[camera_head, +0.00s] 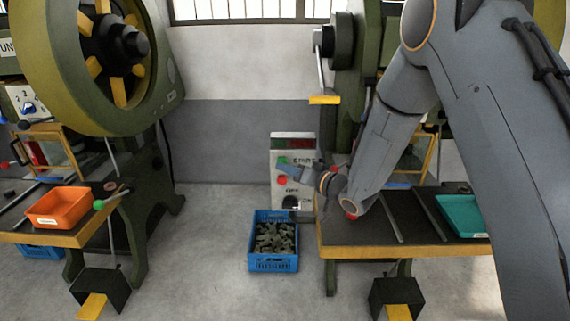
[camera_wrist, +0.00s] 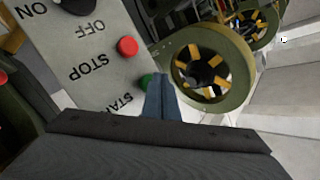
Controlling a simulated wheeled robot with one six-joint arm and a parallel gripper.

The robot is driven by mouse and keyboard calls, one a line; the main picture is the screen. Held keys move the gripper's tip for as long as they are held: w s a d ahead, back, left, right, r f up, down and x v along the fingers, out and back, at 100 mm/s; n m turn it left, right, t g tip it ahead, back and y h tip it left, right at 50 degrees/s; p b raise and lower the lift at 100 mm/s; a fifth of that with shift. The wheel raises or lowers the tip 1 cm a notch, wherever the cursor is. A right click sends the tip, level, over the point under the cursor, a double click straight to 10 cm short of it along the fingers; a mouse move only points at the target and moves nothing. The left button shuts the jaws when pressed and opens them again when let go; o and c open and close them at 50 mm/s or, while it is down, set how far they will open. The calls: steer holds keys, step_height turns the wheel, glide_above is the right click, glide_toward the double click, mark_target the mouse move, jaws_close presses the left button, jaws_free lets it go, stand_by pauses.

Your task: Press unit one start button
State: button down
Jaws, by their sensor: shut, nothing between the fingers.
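A grey control box (camera_head: 293,145) stands against the back wall, left of the right-hand press. It has a green START button (camera_head: 282,160), a red STOP button (camera_head: 281,180) and an ON/OFF knob below. My gripper (camera_head: 281,167) is shut and empty, its tip in front of the box close to the green button. In the wrist view the panel appears upside down, with the red button (camera_wrist: 128,46) clear. The green button (camera_wrist: 145,81) is partly hidden by the closed fingers (camera_wrist: 161,82). I cannot tell whether they touch it. No unit number is readable on the box.
A blue crate (camera_head: 273,265) of dark metal parts sits on the floor below the box. A worktable (camera_head: 350,252) with a teal tray (camera_head: 460,214) is at right. A green press (camera_head: 150,90) and an orange tray (camera_head: 58,207) are at left.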

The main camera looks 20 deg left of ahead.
steer(key=shift+w+a, duration=0.1)
steer(key=shift+w, duration=0.35)
stand_by(0.5)
steer(key=shift+s, duration=0.1)
steer(key=shift+s+d, duration=0.25)
steer(key=shift+s, duration=0.55)
steer(key=s+p, duration=0.1)
steer(key=s, duration=0.1)
steer(key=s+d+p, duration=0.1)
steer(key=s, duration=0.2)
stand_by(0.4)
steer(key=shift+w, duration=0.1)
stand_by(0.3)
